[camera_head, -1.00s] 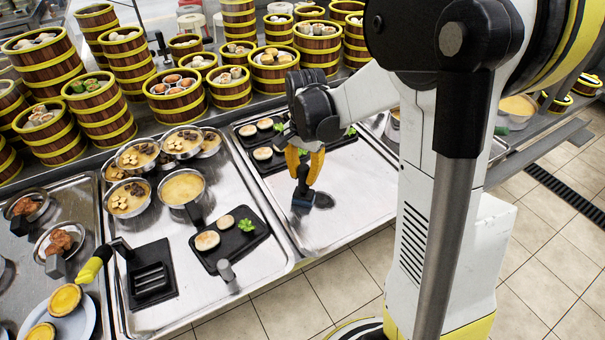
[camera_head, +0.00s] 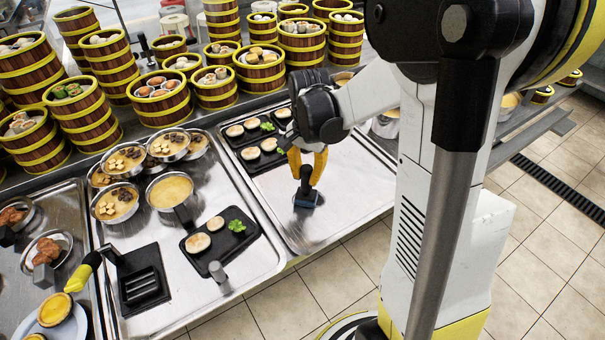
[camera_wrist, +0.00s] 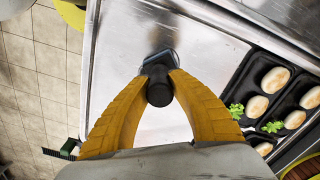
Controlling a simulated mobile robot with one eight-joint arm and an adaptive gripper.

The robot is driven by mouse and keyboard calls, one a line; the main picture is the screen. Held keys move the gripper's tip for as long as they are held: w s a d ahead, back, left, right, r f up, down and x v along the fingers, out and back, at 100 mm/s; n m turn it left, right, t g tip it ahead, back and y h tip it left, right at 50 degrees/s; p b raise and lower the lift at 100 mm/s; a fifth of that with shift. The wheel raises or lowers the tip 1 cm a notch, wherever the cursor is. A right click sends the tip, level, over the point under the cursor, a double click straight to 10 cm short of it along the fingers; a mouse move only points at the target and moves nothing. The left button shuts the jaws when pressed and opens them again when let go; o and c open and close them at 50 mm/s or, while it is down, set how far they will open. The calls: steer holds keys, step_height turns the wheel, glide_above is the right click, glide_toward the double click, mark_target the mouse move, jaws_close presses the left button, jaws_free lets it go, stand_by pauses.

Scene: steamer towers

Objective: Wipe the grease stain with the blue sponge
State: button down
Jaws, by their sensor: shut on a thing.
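My gripper (camera_head: 307,170) is shut on the black handle of the blue sponge (camera_head: 306,200) and holds it upright, with the sponge facing down at the steel tray (camera_head: 345,190). In the wrist view, my gripper's yellow fingers (camera_wrist: 158,88) close around the round handle top, and the sponge (camera_wrist: 162,54) shows just beyond it as a thin blue-grey edge. The sponge appears to be on or very near the tray; contact is hard to tell. A faint brownish smear, seemingly the grease stain (camera_wrist: 205,28), lies beyond the sponge in the wrist view, partly blurred.
Black plates with buns and lettuce (camera_head: 262,150) lie on the tray's far left part. A tray with bowls and a black plate (camera_head: 195,245) adjoins on the left. Steamer towers (camera_head: 260,75) stand behind. The tray's front right area is clear.

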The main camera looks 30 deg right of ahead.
steer(key=shift+s+d, duration=0.6)
steer(key=shift+d, duration=0.05)
steer(key=shift+s+d+f, duration=0.1)
steer(key=shift+s+d, duration=0.95)
steer(key=shift+d, duration=0.05)
steer(key=shift+w+a, duration=0.1)
steer(key=shift+a, duration=0.05)
steer(key=shift+w+a, duration=0.95)
steer(key=shift+w+a, duration=1)
steer(key=shift+a, duration=0.1)
